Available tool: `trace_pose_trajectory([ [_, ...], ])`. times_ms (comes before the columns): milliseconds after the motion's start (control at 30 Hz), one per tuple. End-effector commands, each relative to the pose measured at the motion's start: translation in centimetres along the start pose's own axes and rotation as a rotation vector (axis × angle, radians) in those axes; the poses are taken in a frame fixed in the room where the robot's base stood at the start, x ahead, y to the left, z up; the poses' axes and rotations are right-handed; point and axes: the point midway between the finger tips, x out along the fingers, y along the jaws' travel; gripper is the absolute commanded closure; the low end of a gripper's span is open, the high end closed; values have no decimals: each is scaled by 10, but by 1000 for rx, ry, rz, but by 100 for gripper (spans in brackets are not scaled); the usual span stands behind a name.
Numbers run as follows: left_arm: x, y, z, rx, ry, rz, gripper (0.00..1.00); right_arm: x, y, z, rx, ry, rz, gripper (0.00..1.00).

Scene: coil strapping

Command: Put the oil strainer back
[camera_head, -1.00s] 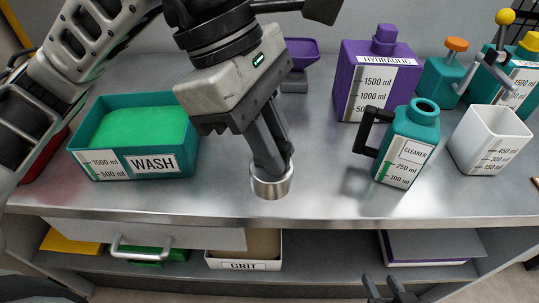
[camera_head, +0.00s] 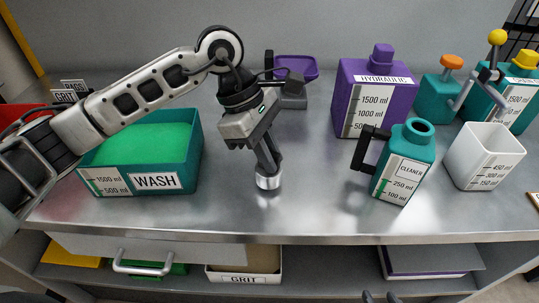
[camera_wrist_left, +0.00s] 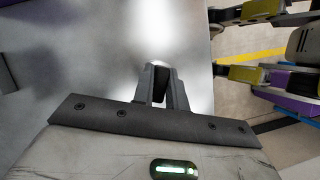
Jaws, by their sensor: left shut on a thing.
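My left gripper (camera_head: 266,160) is shut on a small shiny metal cup, which I take to be the oil strainer (camera_head: 268,181). The fingers point down and the cup is at their tips, low over the steel bench to the right of the WASH bin. I cannot tell whether it touches the bench. In the left wrist view the finger pair (camera_wrist_left: 161,88) shows, but the cup is not clear against the glare. My right gripper (camera_head: 380,297) shows only as two dark tips, apart, at the bottom edge, with nothing seen between them.
The WASH bin (camera_head: 120,185) with green contents stands left. A purple tray-topped item (camera_head: 296,68) is behind my arm. The HYDRAULIC can (camera_head: 372,100), CLEANER jug (camera_head: 405,165) and white beaker (camera_head: 485,158) stand right. The bench (camera_head: 310,200) between is clear. A GRIT box (camera_head: 245,275) is below.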

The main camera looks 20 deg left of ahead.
Motion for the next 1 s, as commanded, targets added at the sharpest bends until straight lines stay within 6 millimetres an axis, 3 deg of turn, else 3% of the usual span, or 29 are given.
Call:
trace_pose_trajectory([
  [100, 11, 0, -5, 0, 0, 1, 100, 0, 0, 0, -1, -1, 0, 64],
  [467, 16, 0, -7, 0, 0, 3, 100, 4, 0, 4, 2, 2, -2, 64],
  [500, 15, 0, -7, 0, 0, 2, 80, 3, 0, 2, 3, 4, -3, 64],
  [567, 14, 0, -7, 0, 0, 2, 64, 2, 0, 0, 3, 7, -3, 64],
  [867, 13, 0, -6, 0, 0, 2, 64, 0, -1, -6, 3, 16, -3, 64],
  [1000, 4, 0, -5, -1, 0, 4, 64, -1, 0, -5, -2, 11, 0, 64],
])
